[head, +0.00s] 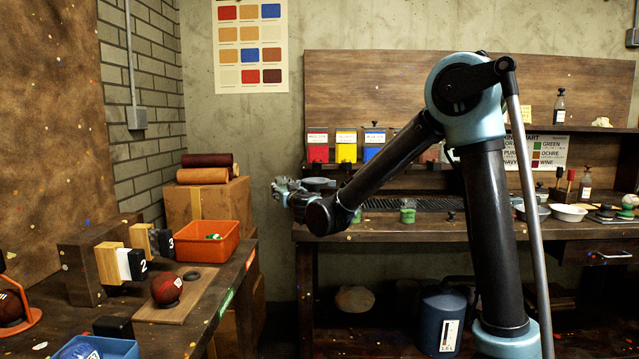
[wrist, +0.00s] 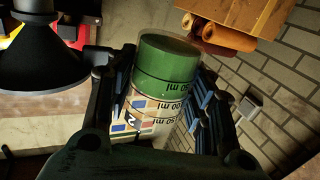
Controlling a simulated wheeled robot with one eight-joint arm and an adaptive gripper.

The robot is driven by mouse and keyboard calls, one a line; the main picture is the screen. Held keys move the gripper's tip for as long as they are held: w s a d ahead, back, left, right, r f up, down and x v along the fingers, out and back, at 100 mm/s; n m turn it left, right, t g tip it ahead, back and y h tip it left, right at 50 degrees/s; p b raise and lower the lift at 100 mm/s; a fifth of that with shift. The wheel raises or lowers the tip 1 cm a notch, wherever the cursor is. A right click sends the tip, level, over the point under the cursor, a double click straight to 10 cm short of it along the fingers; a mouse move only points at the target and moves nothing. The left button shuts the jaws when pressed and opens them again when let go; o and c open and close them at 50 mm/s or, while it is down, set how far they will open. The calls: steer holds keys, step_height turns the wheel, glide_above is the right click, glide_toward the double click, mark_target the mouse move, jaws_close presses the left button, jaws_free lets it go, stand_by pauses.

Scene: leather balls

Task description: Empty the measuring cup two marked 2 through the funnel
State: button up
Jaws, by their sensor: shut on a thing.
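In the wrist view, which looks upside down, my gripper (wrist: 158,88) is shut around the clear measuring cup (wrist: 158,106). In the head view my gripper (head: 280,190) is at the bench's left end; the cup is hard to make out there.
The bench (head: 450,232) holds a green-filled jar (head: 408,212) and pale bowls (head: 568,213). Red, yellow and blue containers (head: 346,146) stand behind. A side table at left bears an orange tray (head: 207,243) and a dark red ball (head: 167,288). Open space lies between the tables.

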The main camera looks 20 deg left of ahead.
steer(key=shift+w+d, duration=0.15)
steer(key=shift+w, duration=0.05)
steer(key=shift+w+d+r+m, duration=0.1)
steer(key=shift+d+r+m, duration=0.15)
steer(key=shift+r+m, duration=0.25)
steer(key=shift+w+d+r+m, duration=0.1)
steer(key=shift+d+r+m, duration=0.1)
steer(key=shift+r+m, duration=0.25)
steer(key=r, duration=0.1)
steer(key=r+m, duration=0.1)
steer(key=w+d+r+m, duration=0.1)
steer(key=r, duration=0.1)
steer(key=shift+g+p, duration=0.3)
steer(key=shift+g, duration=0.1)
steer(key=r+m, duration=0.1)
steer(key=w+d+r+m, duration=0.1)
steer(key=m, duration=0.1)
steer(key=shift+w+d+r, duration=0.15)
steer(key=shift+d+r, duration=0.05)
steer(key=shift+r, duration=0.15)
steer(key=shift+w+d+f+m+p, duration=0.15)
steer(key=shift+f+m+p, duration=0.2)
steer(key=shift+m+p, duration=0.55)
steer(key=shift+f+m+g+p, duration=0.35)
steer(key=shift+m+g, duration=0.05)
steer(key=shift+m, duration=0.45)
